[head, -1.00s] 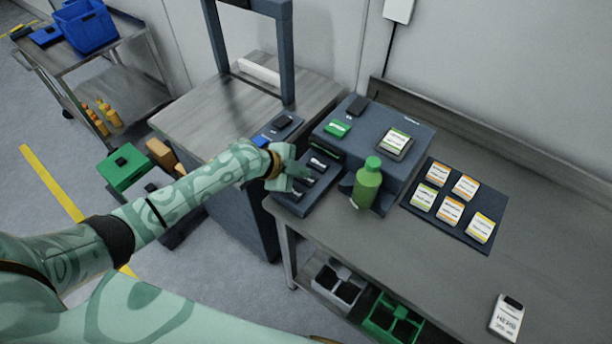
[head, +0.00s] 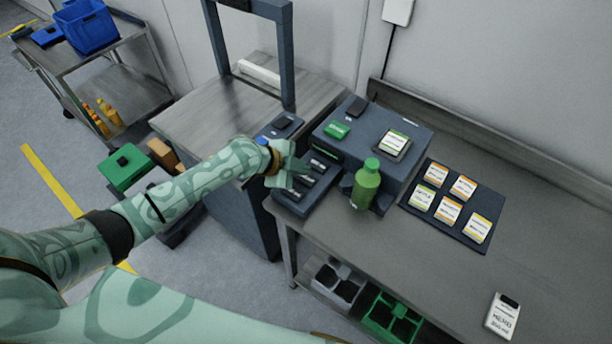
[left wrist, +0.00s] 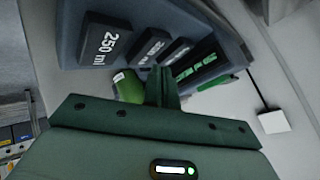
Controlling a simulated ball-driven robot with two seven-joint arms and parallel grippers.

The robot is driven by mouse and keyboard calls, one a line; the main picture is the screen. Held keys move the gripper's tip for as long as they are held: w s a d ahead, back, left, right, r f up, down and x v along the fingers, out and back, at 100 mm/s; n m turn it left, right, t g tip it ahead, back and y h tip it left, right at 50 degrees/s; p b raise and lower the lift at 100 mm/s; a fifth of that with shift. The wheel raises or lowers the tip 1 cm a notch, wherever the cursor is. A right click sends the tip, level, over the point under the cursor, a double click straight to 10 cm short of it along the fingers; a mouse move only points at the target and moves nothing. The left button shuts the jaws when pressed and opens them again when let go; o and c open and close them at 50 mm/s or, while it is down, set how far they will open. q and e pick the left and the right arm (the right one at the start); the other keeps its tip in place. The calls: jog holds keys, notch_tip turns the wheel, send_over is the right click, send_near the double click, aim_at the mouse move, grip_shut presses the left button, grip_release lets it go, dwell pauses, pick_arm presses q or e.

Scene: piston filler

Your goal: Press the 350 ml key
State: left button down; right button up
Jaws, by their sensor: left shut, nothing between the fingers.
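The filler's key panel (head: 290,208) is a dark slab with a row of dark keys. In the left wrist view, the 250 ml key (left wrist: 103,41) is nearest and its label is clear. A second key (left wrist: 151,46) and a third key (left wrist: 176,51) follow; their labels are too blurred and slanted to read surely, so I cannot tell which is 350 ml. My left gripper (head: 302,170) is shut and empty over the panel, partly hiding it. Its fingers (left wrist: 163,88) show below the second and third keys in the wrist view. I cannot tell whether they touch a key. My right gripper is not in view.
A green bottle (head: 367,184) stands right beside the panel, in front of the filler body (head: 345,150). A dark mat (head: 462,233) with several labelled cards lies to the right. A green lit display (left wrist: 197,65) sits beyond the keys. The bench front at right is mostly clear.

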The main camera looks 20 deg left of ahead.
aim_at(302, 179)
pick_arm(q)
jog(key=shift+r+p, duration=2)
jog(key=shift+r, duration=0.55)
jog(key=shift+f, duration=0.1)
